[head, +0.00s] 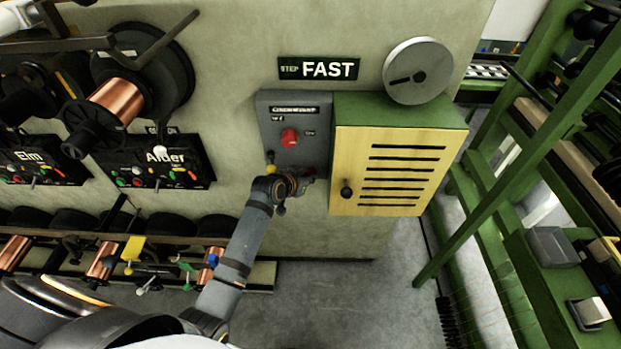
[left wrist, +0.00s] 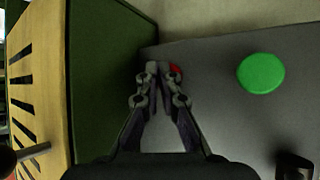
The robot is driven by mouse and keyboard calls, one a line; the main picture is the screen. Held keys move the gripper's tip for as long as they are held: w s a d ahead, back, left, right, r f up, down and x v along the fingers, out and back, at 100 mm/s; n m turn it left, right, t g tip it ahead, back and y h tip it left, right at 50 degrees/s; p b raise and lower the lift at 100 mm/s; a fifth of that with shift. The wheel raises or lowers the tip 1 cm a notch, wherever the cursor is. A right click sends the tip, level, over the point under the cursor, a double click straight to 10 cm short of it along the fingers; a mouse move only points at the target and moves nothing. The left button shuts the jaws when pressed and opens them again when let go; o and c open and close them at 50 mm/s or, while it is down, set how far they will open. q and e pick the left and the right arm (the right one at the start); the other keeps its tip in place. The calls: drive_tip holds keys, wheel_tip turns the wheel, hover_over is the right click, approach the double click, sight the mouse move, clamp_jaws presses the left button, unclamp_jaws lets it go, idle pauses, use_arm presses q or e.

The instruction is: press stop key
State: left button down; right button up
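A grey control box (head: 268,120) is mounted on the wall. It has a red round knob (head: 289,138) on its upper part. In the left wrist view a red key (left wrist: 176,71) shows only in part behind my fingertips, near the box edge, and a green round button (left wrist: 260,73) is to its right. I cannot read a stop label. My left gripper (head: 308,176) is at the lower right of the box. In the left wrist view its fingers (left wrist: 158,70) are together, with nothing visible between them. I cannot tell whether the tips touch the red key. My right gripper is not in view.
A yellow slotted cabinet door (head: 385,195) with a green body stands right beside the box and juts out. A black knob (left wrist: 295,166) is near the gripper. Spools and machine panels (head: 155,168) are to the left, green racks (head: 500,120) to the right. Floor (head: 330,300) is clear.

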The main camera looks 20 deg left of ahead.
use_arm(q)
drive_tip(key=shift+w+a+r, duration=0.1)
drive_tip(key=shift+w+r, duration=0.15)
drive_tip(key=shift+r, duration=0.2)
drive_tip(key=shift+f+p, duration=0.1)
drive_tip(key=shift+p, duration=0.2)
drive_tip(key=shift+s, duration=0.1)
drive_tip(key=s+p, duration=0.1)
drive_tip(key=s+d+p, duration=0.1)
drive_tip(key=s+p, duration=0.1)
drive_tip(key=s+d+f+p, duration=0.1)
drive_tip(key=s, duration=0.1)
drive_tip(key=shift+s, duration=0.2)
